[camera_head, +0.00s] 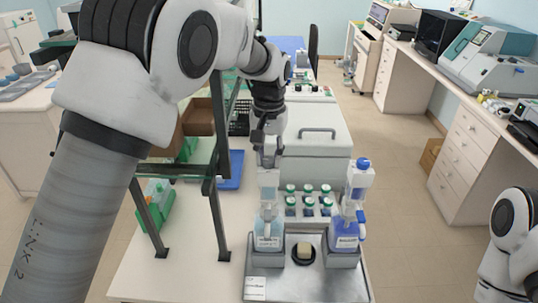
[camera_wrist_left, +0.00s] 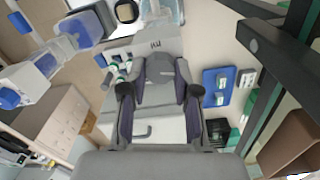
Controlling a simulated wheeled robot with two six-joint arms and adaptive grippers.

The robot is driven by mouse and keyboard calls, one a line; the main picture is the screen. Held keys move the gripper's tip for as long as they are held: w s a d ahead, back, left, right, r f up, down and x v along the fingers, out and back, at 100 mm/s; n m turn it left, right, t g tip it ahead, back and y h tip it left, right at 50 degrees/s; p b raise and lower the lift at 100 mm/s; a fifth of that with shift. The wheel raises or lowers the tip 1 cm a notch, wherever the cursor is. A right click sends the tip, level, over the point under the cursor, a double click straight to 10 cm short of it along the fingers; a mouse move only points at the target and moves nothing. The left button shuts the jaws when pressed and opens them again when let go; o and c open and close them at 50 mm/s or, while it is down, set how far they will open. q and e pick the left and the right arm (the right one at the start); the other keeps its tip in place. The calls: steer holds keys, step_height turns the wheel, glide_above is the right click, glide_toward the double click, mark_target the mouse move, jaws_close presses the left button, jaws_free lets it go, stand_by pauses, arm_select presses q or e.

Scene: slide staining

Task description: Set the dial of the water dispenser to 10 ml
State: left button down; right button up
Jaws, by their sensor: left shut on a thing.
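The water dispenser (camera_head: 269,187) has a pale upper body on a bottle of light blue liquid (camera_head: 268,232), standing upright at the left of a metal tray. My left gripper (camera_head: 269,158) points down at its top and is shut on the dial there. The fingers hide the dial, and its setting cannot be read. In the left wrist view my left gripper (camera_wrist_left: 157,88) has both fingers in sight, with part of the pale dispenser (camera_wrist_left: 157,46) just beyond them. My right arm shows only at the right edge of the head view; its gripper is out of view.
A second dispenser with a blue cap (camera_head: 362,163) stands close on the right of the same metal tray (camera_head: 306,284). Several green-capped bottles (camera_head: 307,200) stand behind. A dark frame (camera_head: 217,205) rises close on the left. A white box with a handle (camera_head: 318,133) is behind.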

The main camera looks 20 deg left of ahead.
mark_target(269, 159)
arm_select(q)
steer(key=shift+n, duration=1.3)
steer(key=c, duration=0.8)
jaws_free()
steer(key=shift+c, duration=0.2)
steer(key=shift+r, duration=0.1)
step_height(269, 159, up, 12)
steer(key=shift+s+d, duration=0.1)
